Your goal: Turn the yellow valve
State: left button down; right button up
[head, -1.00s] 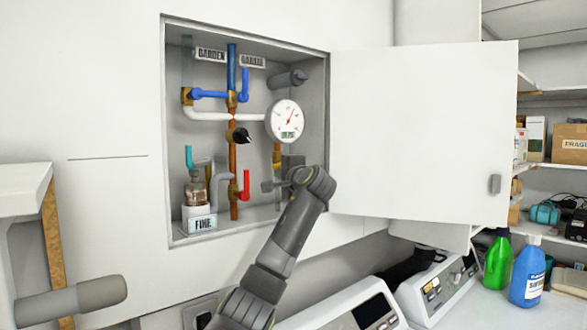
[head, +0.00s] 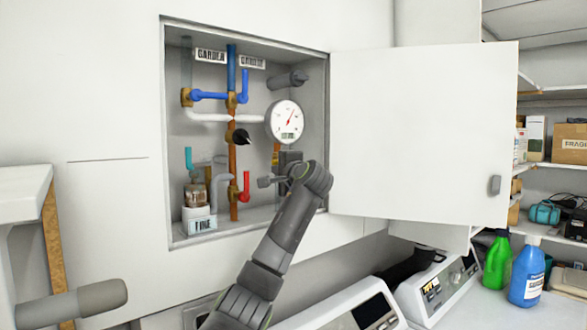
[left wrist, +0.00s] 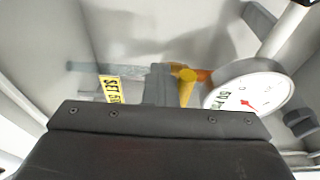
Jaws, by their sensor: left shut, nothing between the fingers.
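The yellow valve handle (left wrist: 186,88) shows in the left wrist view, just right of my left gripper's grey fingers (left wrist: 157,85) and left of the white gauge (left wrist: 250,97). In the head view only a small yellow-orange part (head: 276,153) shows, below the round gauge (head: 285,121) in the wall cabinet. My left gripper (head: 266,182) reaches into the cabinet's lower right, shut and empty. It is close beside the valve; I cannot tell whether they touch. My own wrist hides part of this area. My right gripper is not in view.
The cabinet also holds a copper pipe (head: 233,160), blue handles (head: 209,95), a red handle (head: 245,187) and a black knob (head: 239,136). The white door (head: 420,125) stands open at the right. Green (head: 497,262) and blue bottles (head: 527,275) stand lower right.

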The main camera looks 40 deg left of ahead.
pick_arm(q)
jog(key=shift+s+r, duration=0.25)
jog(key=shift+r, duration=0.6)
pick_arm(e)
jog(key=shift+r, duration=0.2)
pick_arm(q)
jog(key=shift+w+d+f, duration=0.2)
jog(key=shift+d+f, duration=0.1)
jog(key=shift+f, duration=0.25)
jog(key=s+d+f+b, duration=0.1)
jog(key=d+b, duration=0.1)
jog(key=d, duration=0.7)
jog(key=shift+d, duration=0.25)
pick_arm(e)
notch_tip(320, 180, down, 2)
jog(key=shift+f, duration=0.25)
